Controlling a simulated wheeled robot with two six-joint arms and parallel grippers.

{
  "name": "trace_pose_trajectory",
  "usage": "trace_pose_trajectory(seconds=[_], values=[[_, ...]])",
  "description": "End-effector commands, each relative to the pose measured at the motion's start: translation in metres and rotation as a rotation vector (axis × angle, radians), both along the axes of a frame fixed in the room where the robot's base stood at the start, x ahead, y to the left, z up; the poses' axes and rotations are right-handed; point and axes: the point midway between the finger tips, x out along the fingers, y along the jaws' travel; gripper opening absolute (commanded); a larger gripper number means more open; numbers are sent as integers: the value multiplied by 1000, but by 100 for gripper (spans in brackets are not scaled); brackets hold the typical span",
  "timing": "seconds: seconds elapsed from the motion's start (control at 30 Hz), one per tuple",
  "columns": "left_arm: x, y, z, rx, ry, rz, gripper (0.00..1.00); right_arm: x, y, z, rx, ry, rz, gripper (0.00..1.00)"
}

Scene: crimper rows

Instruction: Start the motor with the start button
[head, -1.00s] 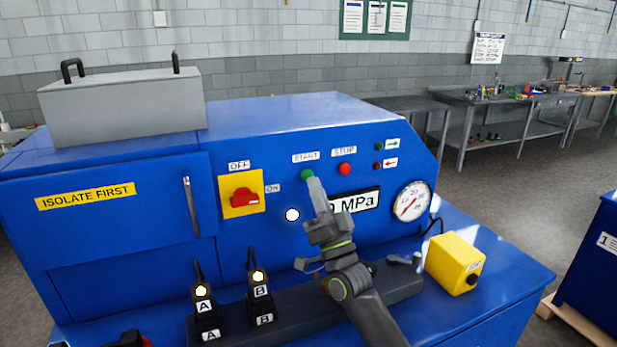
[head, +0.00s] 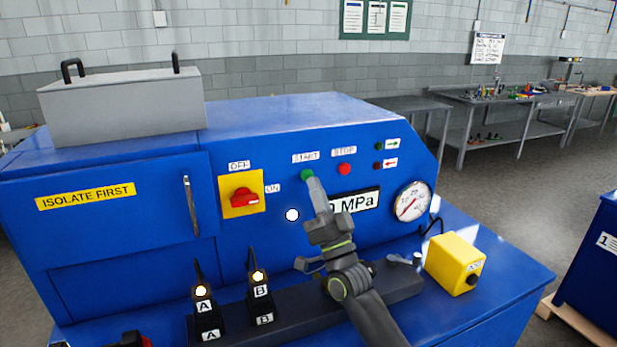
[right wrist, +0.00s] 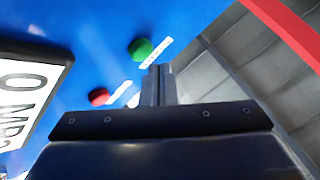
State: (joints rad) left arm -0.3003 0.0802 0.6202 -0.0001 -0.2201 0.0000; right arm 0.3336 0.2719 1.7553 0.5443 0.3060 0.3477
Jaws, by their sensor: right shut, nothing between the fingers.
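The green start button (head: 307,175) is on the sloping blue panel, under the label START. It also shows in the right wrist view (right wrist: 140,48). My right gripper (head: 312,183) is shut and empty. Its fingertips (right wrist: 158,70) point at the panel, just below the green button in the head view. In the right wrist view the button appears up and left of the fingertips, and I cannot tell whether they touch. My left gripper is not in view.
The red stop button (head: 345,169) is right of the start button. The red rotary switch (head: 243,197) on a yellow plate, a white lamp (head: 292,215) and the pressure gauge (head: 411,202) share the panel. A yellow box (head: 455,262) stands on the ledge.

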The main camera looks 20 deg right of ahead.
Motion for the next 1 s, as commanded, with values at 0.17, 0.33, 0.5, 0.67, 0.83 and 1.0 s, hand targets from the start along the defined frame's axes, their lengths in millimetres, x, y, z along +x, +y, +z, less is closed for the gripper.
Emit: trace_pose_trajectory(seconds=[0.17, 0.33, 0.5, 0.67, 0.83, 1.0], values=[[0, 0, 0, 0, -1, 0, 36, 0, 0, 0, 0, 0, 0, 0], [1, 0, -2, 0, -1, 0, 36, 5, 0, 0, 0, -1, 0, 0], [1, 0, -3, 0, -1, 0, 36, 9, -1, 0, 0, 0, 0, 0], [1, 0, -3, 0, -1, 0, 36, 8, -1, 0, 0, 0, 0, 0], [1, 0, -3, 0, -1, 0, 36, 9, -1, 0, 0, 0, 0, 0], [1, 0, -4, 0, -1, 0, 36, 10, -1, 0, 0, 0, 0, 0]])
